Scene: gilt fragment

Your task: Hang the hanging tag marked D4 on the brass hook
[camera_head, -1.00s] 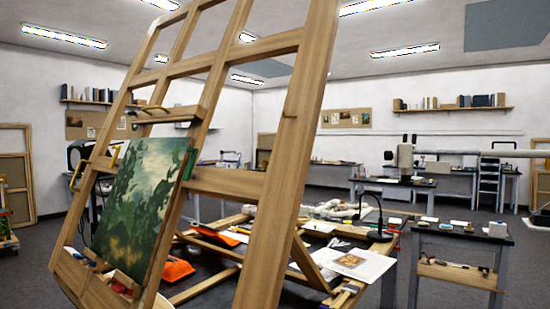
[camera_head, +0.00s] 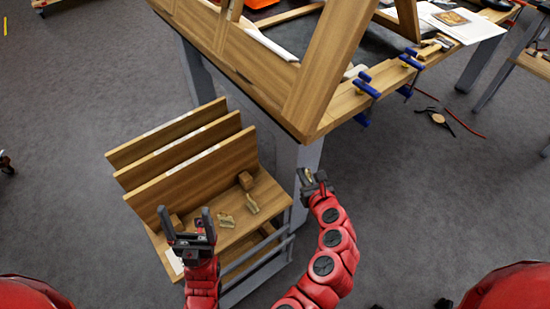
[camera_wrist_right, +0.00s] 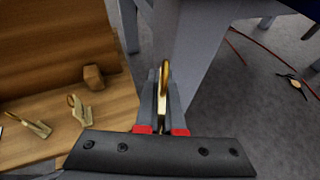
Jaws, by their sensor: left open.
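My right gripper (camera_head: 312,180) is raised beside the wooden stand, near the easel's leg. It is shut on a hanging tag, whose brass loop (camera_wrist_right: 163,78) stands up between the fingers in the right wrist view. The rest of this tag is hidden and no mark shows. Two other pale tags lie on the stand, one in the middle (camera_head: 225,222) and one further right (camera_head: 252,204); their marks are too small to read. My left gripper (camera_head: 187,216) is open and empty at the stand's front left. I cannot make out the brass hook now.
The wooden stand (camera_head: 200,172) has upright boards at its back and small wooden blocks, one at the right (camera_head: 246,181). The large wooden easel (camera_head: 318,85) and worktable rise behind. Blue clamps (camera_head: 367,90) jut from the table edge. Floor at right is mostly clear.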

